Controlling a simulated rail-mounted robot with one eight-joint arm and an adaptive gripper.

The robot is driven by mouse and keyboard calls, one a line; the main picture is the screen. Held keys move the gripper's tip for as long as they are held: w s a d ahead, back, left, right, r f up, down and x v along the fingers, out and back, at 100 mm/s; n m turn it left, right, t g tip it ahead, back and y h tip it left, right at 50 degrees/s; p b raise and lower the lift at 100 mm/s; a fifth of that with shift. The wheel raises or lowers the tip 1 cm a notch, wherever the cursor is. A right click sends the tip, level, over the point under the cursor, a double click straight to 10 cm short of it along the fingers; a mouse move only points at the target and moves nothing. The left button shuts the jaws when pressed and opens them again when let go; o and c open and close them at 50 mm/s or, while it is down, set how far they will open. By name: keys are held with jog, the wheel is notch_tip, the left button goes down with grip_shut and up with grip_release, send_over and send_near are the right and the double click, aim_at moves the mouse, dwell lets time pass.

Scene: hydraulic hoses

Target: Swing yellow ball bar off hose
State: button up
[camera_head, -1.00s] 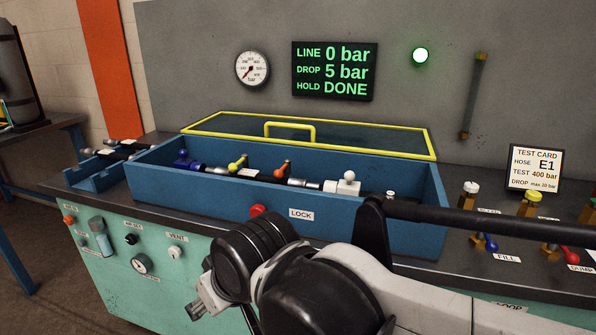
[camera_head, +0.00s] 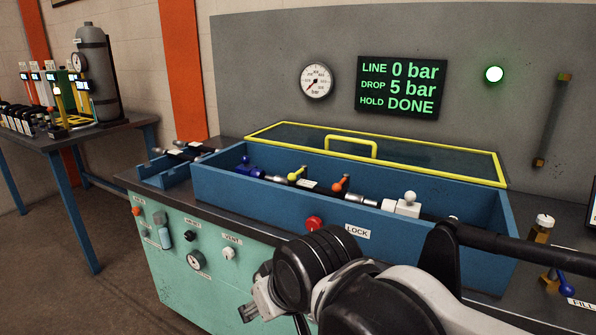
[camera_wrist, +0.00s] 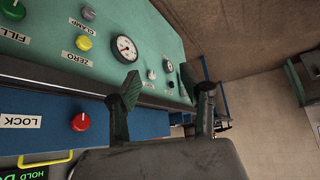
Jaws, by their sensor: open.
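In the head view the yellow ball bar (camera_head: 296,174) sits on the hose (camera_head: 308,184) inside the blue trough (camera_head: 265,208). An orange ball bar (camera_head: 340,183) stands to its right, and a blue fitting (camera_head: 246,168) is at the left end. A white ball (camera_head: 409,197) tops a block at the right. My gripper (camera_head: 262,302) is in front of the bench, below and in front of the trough, apart from the yellow bar. In the wrist view my gripper (camera_wrist: 167,98) is open and empty, over the green front panel. The yellow bar is not visible there.
The yellow-framed lid (camera_head: 375,151) is tipped back behind the trough. The red lock button (camera_head: 314,223) is on the trough's front. The display (camera_head: 401,87) reads line 0 bar, drop 5 bar, hold DONE. A side table (camera_head: 60,145) stands at left.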

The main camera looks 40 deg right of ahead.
jog(key=w+d+r+m+g+p, duration=0.2)
jog(key=w+d+r+p, duration=0.3)
jog(key=w+r, duration=0.3)
jog(key=w+d+r+m+g+p, duration=0.1)
jog(key=w+d+r+p, duration=0.4)
jog(key=w+r, duration=0.35)
jog(key=w+d+r+m+g+p, duration=0.2)
jog(key=w+d+r+p, duration=0.25)
jog(key=w+d, duration=0.4)
jog(key=w+d+f+y+p, duration=0.2)
jog(key=w+d+p, duration=0.3)
jog(key=d, duration=0.6)
jog(key=shift+m+g, duration=0.4)
jog(key=x, duration=1.3)
jog(key=shift+a, duration=0.25)
grip_shut()
